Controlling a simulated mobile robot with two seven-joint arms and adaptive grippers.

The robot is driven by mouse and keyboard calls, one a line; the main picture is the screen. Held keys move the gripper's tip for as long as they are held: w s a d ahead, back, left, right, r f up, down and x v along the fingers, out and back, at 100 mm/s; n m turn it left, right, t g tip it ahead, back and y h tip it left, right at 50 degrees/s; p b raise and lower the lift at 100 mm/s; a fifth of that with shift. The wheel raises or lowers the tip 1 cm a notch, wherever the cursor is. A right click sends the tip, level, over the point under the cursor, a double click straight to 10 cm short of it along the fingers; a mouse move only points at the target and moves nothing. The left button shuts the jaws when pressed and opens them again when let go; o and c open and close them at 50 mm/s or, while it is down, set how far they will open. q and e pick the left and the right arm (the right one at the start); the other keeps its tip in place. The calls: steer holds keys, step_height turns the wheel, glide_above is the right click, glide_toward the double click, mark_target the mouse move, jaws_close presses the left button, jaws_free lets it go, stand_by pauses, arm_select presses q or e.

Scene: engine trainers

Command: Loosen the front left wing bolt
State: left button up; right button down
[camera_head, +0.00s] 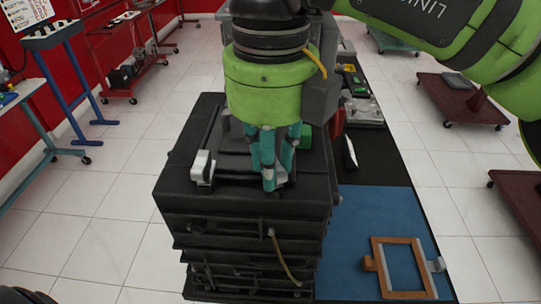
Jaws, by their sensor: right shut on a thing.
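A black, box-shaped engine trainer (245,228) with ribbed sides stands in the middle of the head view. My right gripper (270,184), with a green body and teal fingers, comes down from above onto the engine's top, near its front edge. Its fingers are shut on a small part there, which I take to be the wing bolt. The fingers hide that part almost wholly, so its turn and height cannot be told. A white piece (202,166) sits on the engine's top to the left, apart from the fingers. My left gripper is out of view.
A blue mat (365,225) lies right of the engine, with an orange frame (403,268) at its front. Further back are a tray (362,112) and small items. Red carts (135,75) and a blue-legged stand (65,85) are at left; white tiled floor is open between.

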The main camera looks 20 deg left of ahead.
steer(key=n, duration=0.6)
steer(key=shift+s+d, duration=0.1)
steer(key=shift+d, duration=0.05)
steer(key=n, duration=0.6)
steer(key=shift+d+p, duration=0.1)
steer(key=shift+p, duration=0.3)
steer(key=shift+n, duration=0.3)
steer(key=c, duration=1)
jaws_free()
steer(key=shift+c, duration=0.2)
step_height(320, 180, up, 12)
